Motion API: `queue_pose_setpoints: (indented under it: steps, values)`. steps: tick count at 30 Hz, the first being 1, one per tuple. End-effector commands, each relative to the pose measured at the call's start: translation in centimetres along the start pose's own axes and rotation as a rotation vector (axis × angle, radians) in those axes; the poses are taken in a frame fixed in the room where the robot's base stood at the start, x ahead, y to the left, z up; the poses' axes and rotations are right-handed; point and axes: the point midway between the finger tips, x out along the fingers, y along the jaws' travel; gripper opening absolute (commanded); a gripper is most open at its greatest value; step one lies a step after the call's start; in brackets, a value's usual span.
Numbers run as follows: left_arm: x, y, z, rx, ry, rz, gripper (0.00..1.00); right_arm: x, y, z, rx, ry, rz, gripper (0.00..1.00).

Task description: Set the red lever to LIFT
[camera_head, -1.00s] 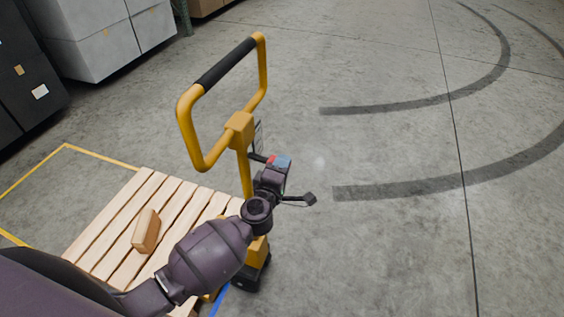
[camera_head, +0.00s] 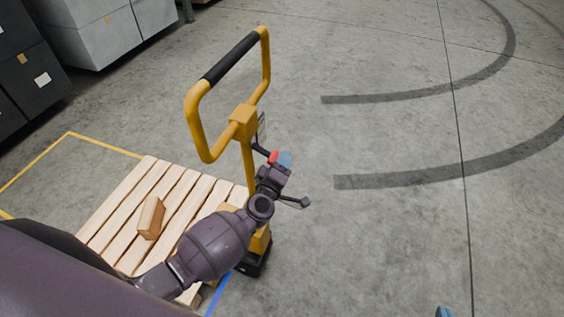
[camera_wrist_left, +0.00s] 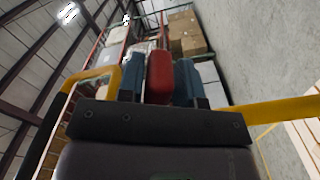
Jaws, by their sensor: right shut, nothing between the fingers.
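The red knob of the lever (camera_head: 273,157) sits at the end of a short dark rod on the yellow tiller of a pallet truck (camera_head: 243,122). My left gripper (camera_head: 280,161) is at the knob, its blue fingertip beside it. In the left wrist view the red knob (camera_wrist_left: 160,76) stands between the two blue fingers, with narrow gaps, so the gripper looks open around it. A marked plate (camera_head: 262,127) behind the tiller is edge-on, and its lettering cannot be read. The blue tip of my right gripper (camera_head: 443,312) just shows at the bottom edge, shut and empty.
A wooden pallet (camera_head: 117,203) with a brown block (camera_head: 151,217) on it lies left of the tiller. Dark boxes (camera_head: 25,65) and grey boxes (camera_head: 95,30) stand at the upper left. The floor to the right is clear.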

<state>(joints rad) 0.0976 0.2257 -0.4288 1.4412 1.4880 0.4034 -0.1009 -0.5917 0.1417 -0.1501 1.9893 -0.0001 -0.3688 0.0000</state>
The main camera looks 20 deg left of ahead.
Motion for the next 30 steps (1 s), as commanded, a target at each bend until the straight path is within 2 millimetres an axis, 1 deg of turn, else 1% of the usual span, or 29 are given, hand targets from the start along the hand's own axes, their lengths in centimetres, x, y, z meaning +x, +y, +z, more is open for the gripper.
queue_pose_setpoints:
  steps: [1,3,11,14,17,20,27,30]
  values:
    - [0.0,0.0,0.0,-0.001,0.0,0.0,0.4,0.0,0.0,0.0,0.0,0.0,0.0,0.0]
    - [0.0,0.0,0.0,-0.002,0.0,0.0,0.49,0.0,0.0,0.0,0.0,-0.001,0.0,0.0]
    - [0.0,0.0,0.0,-0.004,0.0,0.0,0.49,-0.3,0.0,0.5,0.002,-0.01,0.002,0.0]
    - [-0.4,0.0,0.0,-0.004,-0.001,-0.001,0.49,-0.5,0.1,0.7,0.002,-0.015,0.003,0.0]
    - [-1.4,0.0,0.0,-0.005,0.0,-0.001,0.49,-0.7,0.1,0.7,0.003,-0.018,0.003,0.0]
    - [-2.8,0.0,0.0,-0.006,0.0,-0.002,0.49,-0.8,0.1,0.5,0.003,-0.016,0.003,0.0]
    - [-7.1,-0.1,0.0,-0.004,0.0,-0.002,0.49,-0.7,0.1,0.0,0.002,-0.009,0.002,0.0]
    - [-8.6,0.0,0.0,-0.005,0.0,-0.002,0.49,-0.6,0.1,-0.2,0.001,-0.004,0.002,0.0]
